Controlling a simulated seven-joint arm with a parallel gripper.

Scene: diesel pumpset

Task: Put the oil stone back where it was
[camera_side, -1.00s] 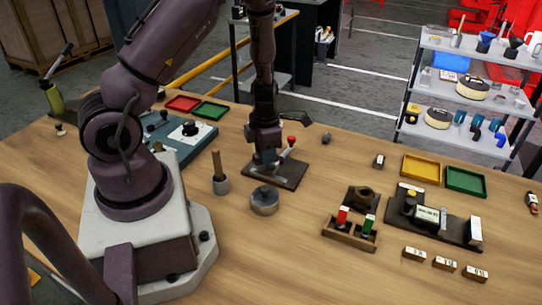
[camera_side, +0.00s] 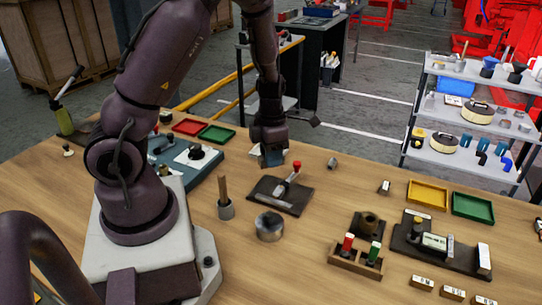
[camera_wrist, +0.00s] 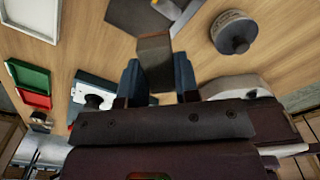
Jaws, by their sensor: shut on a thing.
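My gripper (camera_side: 270,158) is above the table, behind and slightly left of a dark plate (camera_side: 262,194) that carries a metal piece with a red knob (camera_side: 297,165). In the wrist view, the blue fingers of my gripper (camera_wrist: 158,82) are closed on a grey-brown rectangular block, which I take for the oil stone (camera_wrist: 155,62). It sticks out beyond the fingertips. In the side view the block is mostly hidden by the fingers. The dark plate also shows at the top of the wrist view (camera_wrist: 135,18).
A round grey tin (camera_side: 269,227) and a cup with a wooden handle (camera_side: 225,208) stand in front. A blue fixture (camera_side: 165,150) is left, with red (camera_side: 188,127) and green (camera_side: 216,134) trays behind. Wooden holder (camera_side: 357,262) and yellow tray (camera_side: 427,195) are right.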

